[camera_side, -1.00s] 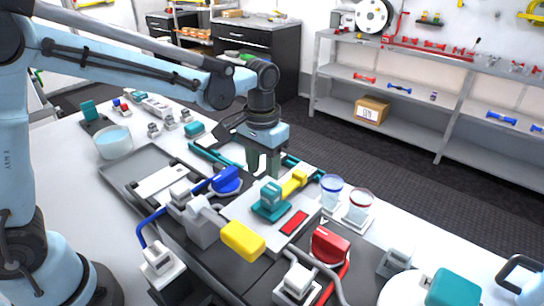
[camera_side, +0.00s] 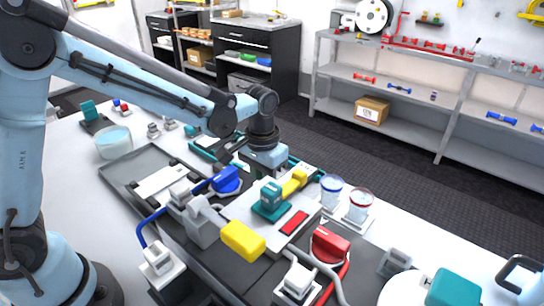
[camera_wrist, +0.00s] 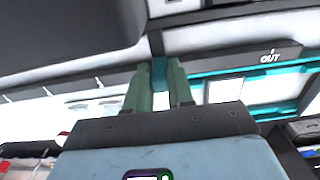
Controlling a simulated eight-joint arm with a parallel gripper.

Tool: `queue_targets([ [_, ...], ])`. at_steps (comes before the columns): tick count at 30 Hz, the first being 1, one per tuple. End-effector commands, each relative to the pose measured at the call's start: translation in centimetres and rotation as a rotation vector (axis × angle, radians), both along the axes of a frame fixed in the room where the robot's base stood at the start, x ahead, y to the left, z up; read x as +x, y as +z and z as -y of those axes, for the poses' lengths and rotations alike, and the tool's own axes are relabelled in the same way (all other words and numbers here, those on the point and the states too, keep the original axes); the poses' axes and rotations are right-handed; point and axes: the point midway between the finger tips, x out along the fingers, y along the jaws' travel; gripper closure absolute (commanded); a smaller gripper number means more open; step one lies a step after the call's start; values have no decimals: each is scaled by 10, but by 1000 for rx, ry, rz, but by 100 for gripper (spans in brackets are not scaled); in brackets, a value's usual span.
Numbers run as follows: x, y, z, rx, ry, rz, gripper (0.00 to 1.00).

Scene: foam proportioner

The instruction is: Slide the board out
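A teal-edged frame (camera_side: 207,146) with pale panels lies behind the grey device in the side view, partly hidden by my arm. In the wrist view, a white panel (camera_wrist: 226,90) shows inside teal edging (camera_wrist: 265,74), beside a dark bar marked "OUT" (camera_wrist: 268,54); I cannot tell which part is the board. My gripper (camera_wrist: 160,75) points at the edge of a dark block. A small teal tab (camera_wrist: 158,71) shows between its two grey-green fingers, with little or no gap; I cannot tell whether they grip it. The fingertips are hidden in the side view.
The grey device carries a teal-and-yellow valve (camera_side: 271,198), a blue handle (camera_side: 227,180), a yellow handle (camera_side: 243,240) and a red handle (camera_side: 330,246). Two clear cups (camera_side: 331,190) stand at the right.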

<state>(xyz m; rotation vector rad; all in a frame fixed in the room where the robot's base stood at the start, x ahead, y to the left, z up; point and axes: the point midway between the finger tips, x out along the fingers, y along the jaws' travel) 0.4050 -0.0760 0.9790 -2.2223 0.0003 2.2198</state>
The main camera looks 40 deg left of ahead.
Motion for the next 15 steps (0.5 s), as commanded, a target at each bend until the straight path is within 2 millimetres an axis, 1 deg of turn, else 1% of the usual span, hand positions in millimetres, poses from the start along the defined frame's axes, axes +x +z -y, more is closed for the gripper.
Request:
queue_targets([
  [10,0,0,0,0,0,0,100],
  [15,0,0,-12,0,4,-1,100],
])
